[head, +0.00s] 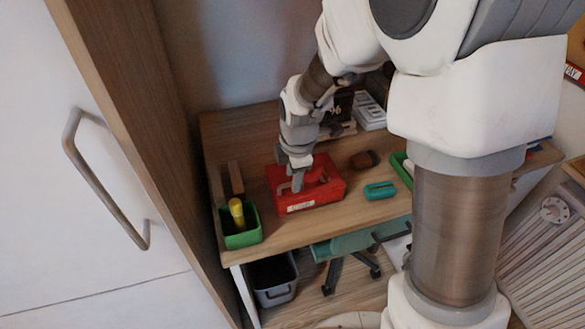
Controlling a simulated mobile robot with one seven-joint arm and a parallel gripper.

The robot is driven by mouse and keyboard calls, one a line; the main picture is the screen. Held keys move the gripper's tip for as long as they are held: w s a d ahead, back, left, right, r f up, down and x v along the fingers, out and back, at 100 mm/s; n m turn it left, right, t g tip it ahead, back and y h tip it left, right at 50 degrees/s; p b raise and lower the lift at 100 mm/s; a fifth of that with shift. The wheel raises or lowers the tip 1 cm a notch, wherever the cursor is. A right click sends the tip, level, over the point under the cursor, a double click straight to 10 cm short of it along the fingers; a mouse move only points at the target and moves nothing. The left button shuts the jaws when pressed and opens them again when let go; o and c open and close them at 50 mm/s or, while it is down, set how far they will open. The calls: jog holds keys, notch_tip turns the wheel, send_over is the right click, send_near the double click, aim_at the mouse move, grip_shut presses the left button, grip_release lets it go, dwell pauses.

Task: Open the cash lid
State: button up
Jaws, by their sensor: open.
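The red cash box (333,190) sits on the wooden desk, with a pale label on its front side. Its lid looks shut, though my gripper hides part of the top. My gripper (297,184) points down over the left-middle part of the lid, with its fingers open. The fingertips are at or just above the lid; I cannot tell whether they touch it. No grip on the lid or its handle can be made out.
On the desk (260,130), a green bin (242,236) with a yellow item stands left, a teal case (380,190) and brown object (364,160) right. A white device (369,112) is behind. A wooden cabinet side borders the left. A chair (345,247) and grey bin (274,283) are below.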

jog(key=shift+w+f, duration=0.1)
jog(key=shift+f, duration=0.35)
jog(key=shift+c, duration=0.2)
grip_shut()
dwell(1.0)
